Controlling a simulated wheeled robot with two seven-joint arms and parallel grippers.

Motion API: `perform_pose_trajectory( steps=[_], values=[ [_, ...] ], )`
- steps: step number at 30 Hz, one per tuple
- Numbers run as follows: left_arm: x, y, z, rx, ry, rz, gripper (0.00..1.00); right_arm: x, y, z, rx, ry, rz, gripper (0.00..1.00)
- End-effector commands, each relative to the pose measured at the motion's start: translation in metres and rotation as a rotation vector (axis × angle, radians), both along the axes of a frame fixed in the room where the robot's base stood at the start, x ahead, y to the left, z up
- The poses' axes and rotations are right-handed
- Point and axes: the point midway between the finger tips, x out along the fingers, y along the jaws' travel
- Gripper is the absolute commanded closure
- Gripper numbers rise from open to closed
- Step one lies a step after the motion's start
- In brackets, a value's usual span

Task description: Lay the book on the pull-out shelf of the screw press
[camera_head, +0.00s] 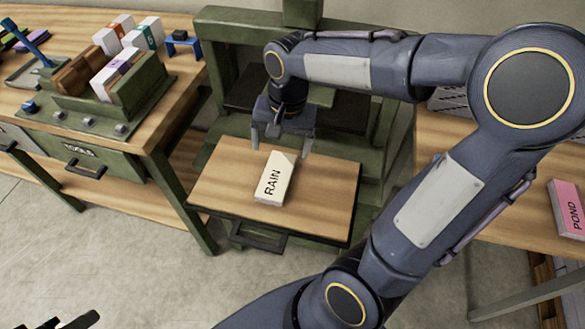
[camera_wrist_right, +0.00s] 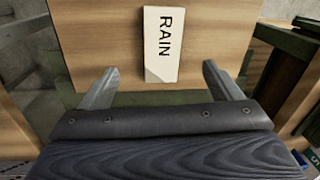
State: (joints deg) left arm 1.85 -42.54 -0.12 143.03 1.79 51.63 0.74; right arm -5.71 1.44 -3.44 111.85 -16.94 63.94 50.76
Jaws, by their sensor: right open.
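The white book (camera_head: 274,180) marked RAIN lies flat on the wooden pull-out shelf (camera_head: 325,205) of the green screw press (camera_head: 226,58). The shelf is drawn out toward me, with a dark handle at its front. My right gripper (camera_head: 282,147) is open and empty at the far end of the book. In the right wrist view its two fingers (camera_wrist_right: 158,80) stand wide apart, and the book (camera_wrist_right: 161,45) lies beyond them, not between them. A dark tip at the lower left edge seems to be my left gripper (camera_head: 78,321); its jaws cannot be made out.
A workbench (camera_head: 180,90) at left carries a green rack (camera_head: 140,90) with several books and a blue-handled tool. A pink book (camera_head: 567,208) marked POND lies on the right table (camera_head: 500,215). Bare shelf surrounds the RAIN book. My right arm crosses the right side.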

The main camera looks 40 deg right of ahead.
Motion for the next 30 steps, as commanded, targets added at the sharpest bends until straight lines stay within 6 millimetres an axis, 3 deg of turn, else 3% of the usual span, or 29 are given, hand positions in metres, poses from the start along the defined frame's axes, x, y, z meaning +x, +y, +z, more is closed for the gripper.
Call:
perform_pose_trajectory(
  steps=[1,6,12,18,30],
  values=[
    [0.000,0.000,0.000,0.000,0.000,0.000,0.64,-0.019,-0.001,0.008,0.031,-0.052,0.049,0.15],
    [0.000,0.000,0.000,0.000,0.000,0.000,0.64,-0.081,0.014,0.019,0.105,-0.258,0.280,0.15],
    [0.000,0.000,0.000,0.000,0.000,0.000,0.64,-0.124,0.033,0.013,0.095,-0.462,0.476,0.15],
    [0.000,0.000,0.000,0.000,0.000,0.000,0.64,-0.136,0.040,0.008,0.074,-0.532,0.546,0.15],
    [0.000,0.000,0.005,0.000,-0.001,0.000,0.64,-0.136,0.040,0.013,0.075,-0.532,0.548,0.15]
  ],
)
